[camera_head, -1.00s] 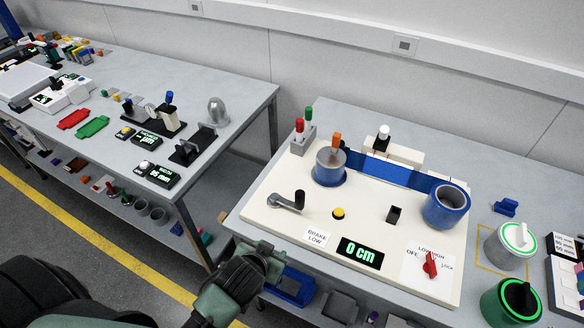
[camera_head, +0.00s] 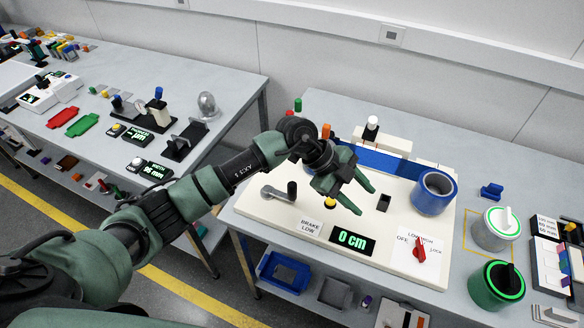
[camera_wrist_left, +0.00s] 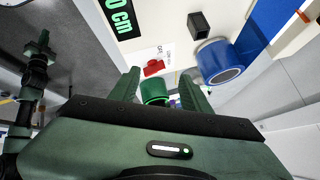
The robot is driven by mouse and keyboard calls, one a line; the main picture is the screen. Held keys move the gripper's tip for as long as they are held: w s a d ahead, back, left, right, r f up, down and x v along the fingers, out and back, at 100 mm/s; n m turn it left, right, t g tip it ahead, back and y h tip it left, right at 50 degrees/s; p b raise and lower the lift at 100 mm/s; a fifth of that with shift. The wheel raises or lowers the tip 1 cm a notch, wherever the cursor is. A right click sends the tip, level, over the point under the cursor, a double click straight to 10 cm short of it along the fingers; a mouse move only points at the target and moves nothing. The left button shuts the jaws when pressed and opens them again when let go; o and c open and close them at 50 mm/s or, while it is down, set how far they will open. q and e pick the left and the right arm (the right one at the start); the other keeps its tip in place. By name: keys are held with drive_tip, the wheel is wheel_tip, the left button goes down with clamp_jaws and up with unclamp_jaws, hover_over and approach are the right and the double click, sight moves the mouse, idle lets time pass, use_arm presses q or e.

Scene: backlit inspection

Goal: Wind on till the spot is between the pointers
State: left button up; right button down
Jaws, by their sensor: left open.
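My left gripper (camera_head: 365,200) is open and empty above the middle of the cream winding panel (camera_head: 285,216). Its fingers also show, apart, in the left wrist view (camera_wrist_left: 158,88). The crank (camera_head: 277,193) with its black knob is left of the gripper and apart from it. A blue band (camera_head: 390,166) runs to the blue right-hand spool (camera_head: 434,192); my arm hides the left-hand spool. The display (camera_head: 353,241) reads 0 cm. A small dark block (camera_head: 384,203) stands on the panel. I cannot make out a spot or pointers. My right gripper (camera_wrist_left: 40,45) is small at the left of the wrist view.
A white-lidded canister (camera_head: 495,231) and a green one (camera_head: 497,285) stand right. The left bench (camera_head: 225,92) lies across a gap.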

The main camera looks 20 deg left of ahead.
sight(292, 184)
use_arm(q)
drive_tip(key=w+a+n+y, duration=0.1)
drive_tip(key=a+y, duration=0.2)
drive_tip(key=a, duration=0.3)
drive_tip(key=w+a+n+y, duration=0.1)
drive_tip(key=a+y, duration=0.1)
drive_tip(key=a, duration=0.4)
drive_tip(key=w+a+f+n+y, duration=0.1)
drive_tip(key=a+y, duration=0.2)
drive_tip(key=a, duration=0.3)
drive_tip(key=shift+n+g+y, duration=0.3)
drive_tip(key=shift+n+g, duration=0.1)
wheel_tip(292, 184, down, 9)
drive_tip(key=b, duration=0.6)
drive_tip(key=shift+b, duration=0.4)
drive_tip(key=shift+r+p, duration=0.3)
drive_tip(key=shift+r, duration=0.05)
drive_tip(key=c, duration=0.4)
drive_tip(key=shift+w, duration=0.1)
clamp_jaws()
drive_tip(key=shift+r, duration=0.1)
